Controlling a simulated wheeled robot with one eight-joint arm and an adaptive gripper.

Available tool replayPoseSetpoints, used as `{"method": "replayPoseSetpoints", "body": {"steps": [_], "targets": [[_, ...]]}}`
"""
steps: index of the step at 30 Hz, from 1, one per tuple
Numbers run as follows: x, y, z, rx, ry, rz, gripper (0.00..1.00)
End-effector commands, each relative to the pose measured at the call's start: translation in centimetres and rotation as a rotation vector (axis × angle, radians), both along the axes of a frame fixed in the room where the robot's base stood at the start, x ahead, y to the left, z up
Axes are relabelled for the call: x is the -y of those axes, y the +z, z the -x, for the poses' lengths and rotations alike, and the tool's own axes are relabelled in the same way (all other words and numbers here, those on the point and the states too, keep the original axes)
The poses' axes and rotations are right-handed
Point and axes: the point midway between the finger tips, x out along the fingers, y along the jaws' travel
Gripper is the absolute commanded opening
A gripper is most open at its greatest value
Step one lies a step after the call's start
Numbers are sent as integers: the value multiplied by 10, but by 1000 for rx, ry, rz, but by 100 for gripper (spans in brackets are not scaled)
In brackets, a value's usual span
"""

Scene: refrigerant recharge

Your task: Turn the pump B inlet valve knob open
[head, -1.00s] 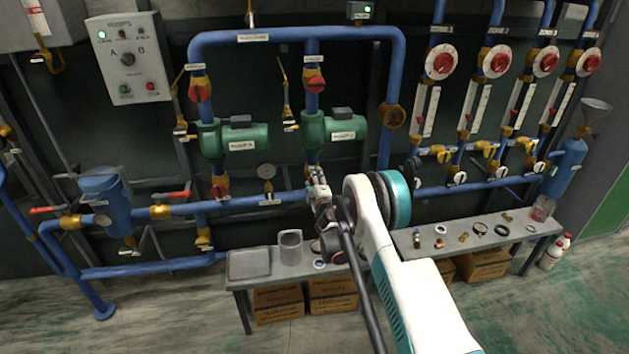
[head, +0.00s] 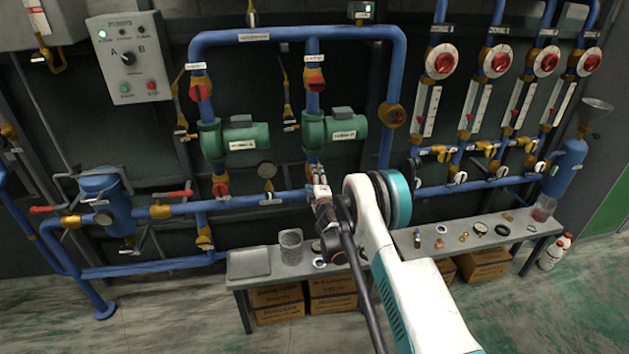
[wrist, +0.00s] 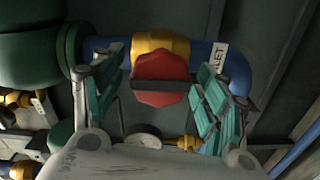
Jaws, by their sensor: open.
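The pump B inlet valve knob (wrist: 160,82) is red with a dark bar across it. In the wrist view it sits on a brass valve body (wrist: 160,46) in a blue pipe, beside a partly hidden label ending in "LET". My gripper (wrist: 163,84) is open, with its green-padded fingers on the left and right of the knob; I cannot tell whether either touches it. In the head view my gripper (head: 318,172) is at the pipe below the green pump B (head: 343,128) and hides most of the valve there.
Pump A (head: 240,137) and its red lower valve (head: 221,188) stand to the left. A bench (head: 385,255) with a mesh cup (head: 291,244), a tray (head: 249,262) and small parts lies below the arm. The blue horizontal pipe (head: 255,204) runs close by.

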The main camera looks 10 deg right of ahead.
Motion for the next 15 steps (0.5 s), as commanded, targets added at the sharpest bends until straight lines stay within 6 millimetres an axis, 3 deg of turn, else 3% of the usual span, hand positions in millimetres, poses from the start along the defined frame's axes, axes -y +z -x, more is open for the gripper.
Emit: {"method": "replayPoseSetpoints", "body": {"steps": [15], "targets": [[0,0,67,-1,0,0,67]]}}
